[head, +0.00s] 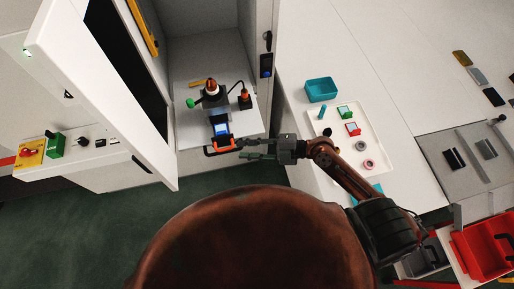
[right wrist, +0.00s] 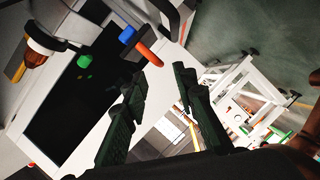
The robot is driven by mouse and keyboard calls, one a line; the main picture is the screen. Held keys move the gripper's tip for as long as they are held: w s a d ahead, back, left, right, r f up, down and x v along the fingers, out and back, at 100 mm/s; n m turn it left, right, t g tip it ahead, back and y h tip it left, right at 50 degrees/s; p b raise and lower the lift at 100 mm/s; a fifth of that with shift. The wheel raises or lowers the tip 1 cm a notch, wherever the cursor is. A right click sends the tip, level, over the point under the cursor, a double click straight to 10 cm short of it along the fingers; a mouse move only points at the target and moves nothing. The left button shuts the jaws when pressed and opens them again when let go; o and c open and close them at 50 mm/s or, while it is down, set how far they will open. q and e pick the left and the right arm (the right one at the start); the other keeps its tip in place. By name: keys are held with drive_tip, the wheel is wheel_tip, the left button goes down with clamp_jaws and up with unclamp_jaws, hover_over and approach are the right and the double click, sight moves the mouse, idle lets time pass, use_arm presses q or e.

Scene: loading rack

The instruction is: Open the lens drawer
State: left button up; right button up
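In the head view, a small device (head: 214,101) with a red-and-white top stands on a white shelf inside the open cabinet. At its front is what looks like the lens drawer, a blue part (head: 220,129) with an orange front piece (head: 222,143); whether it is pulled out cannot be told. In the right wrist view the blue part (right wrist: 127,34) and orange piece (right wrist: 149,53) show ahead of the fingers. My right gripper (head: 242,149) is open and empty, just right of the orange piece; it also shows open in the right wrist view (right wrist: 166,68). My left gripper is out of view.
The cabinet door (head: 105,85) stands open at the left. A green knob (head: 190,103) and a black post with an orange top (head: 245,97) flank the device. At right, a white tray (head: 378,150) holds small parts, near a teal bin (head: 321,89).

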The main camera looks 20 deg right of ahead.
drive_tip(key=shift+v, duration=2.2)
